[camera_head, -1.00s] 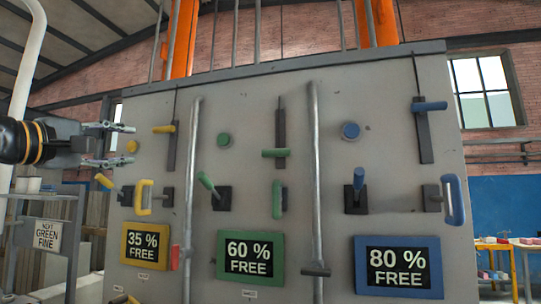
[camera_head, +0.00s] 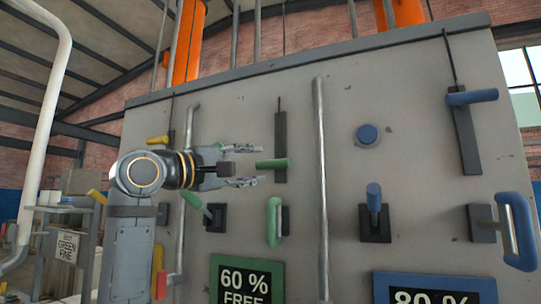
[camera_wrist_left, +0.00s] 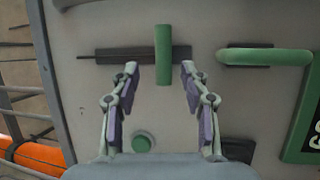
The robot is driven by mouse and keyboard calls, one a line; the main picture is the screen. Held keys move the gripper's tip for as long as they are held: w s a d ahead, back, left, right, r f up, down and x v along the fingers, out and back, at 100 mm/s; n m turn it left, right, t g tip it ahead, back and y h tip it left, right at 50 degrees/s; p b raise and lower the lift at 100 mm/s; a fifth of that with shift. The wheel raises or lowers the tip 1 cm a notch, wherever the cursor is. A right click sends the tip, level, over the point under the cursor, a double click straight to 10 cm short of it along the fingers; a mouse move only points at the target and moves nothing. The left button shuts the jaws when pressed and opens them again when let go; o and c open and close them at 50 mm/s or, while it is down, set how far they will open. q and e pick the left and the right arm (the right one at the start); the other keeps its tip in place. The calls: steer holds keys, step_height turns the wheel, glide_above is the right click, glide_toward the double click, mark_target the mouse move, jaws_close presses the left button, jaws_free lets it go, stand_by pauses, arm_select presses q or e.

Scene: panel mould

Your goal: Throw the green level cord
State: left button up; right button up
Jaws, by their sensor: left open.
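The green level cord is a short green bar handle (camera_head: 272,164) across a dark vertical slot plate on the grey panel (camera_head: 345,90). A thin dark line runs up from the plate. My left gripper (camera_head: 257,165) is open and level with the handle, just left of it, with one finger above and one below. In the left wrist view the green handle (camera_wrist_left: 163,50) stands upright between the fingertips of my left gripper (camera_wrist_left: 159,68). Its lower end reaches between them, and I see no finger touching it. My right gripper is not in view.
A green lever (camera_head: 192,200) and a green loop handle (camera_head: 273,222) sit below. A vertical grey pipe (camera_head: 321,190) stands right of the handle. Blue controls, including a blue bar handle (camera_head: 472,96), lie farther right. A green button (camera_wrist_left: 142,143) shows in the wrist view.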

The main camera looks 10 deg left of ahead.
mark_target(270, 165)
arm_select(q)
steer(key=x, duration=0.2)
steer(key=p+x, duration=0.1)
steer(key=x, duration=0.2)
steer(key=shift+w+d+f, duration=0.25)
steer(key=shift+w+d, duration=0.05)
steer(key=shift+w+d+r+p, duration=0.15)
steer(key=shift+w+p, duration=0.3)
steer(key=shift+p, duration=0.1)
steer(key=shift+s, duration=0.1)
steer(key=shift+c, duration=1.8)
steer(key=c, duration=0.5)
jaws_close()
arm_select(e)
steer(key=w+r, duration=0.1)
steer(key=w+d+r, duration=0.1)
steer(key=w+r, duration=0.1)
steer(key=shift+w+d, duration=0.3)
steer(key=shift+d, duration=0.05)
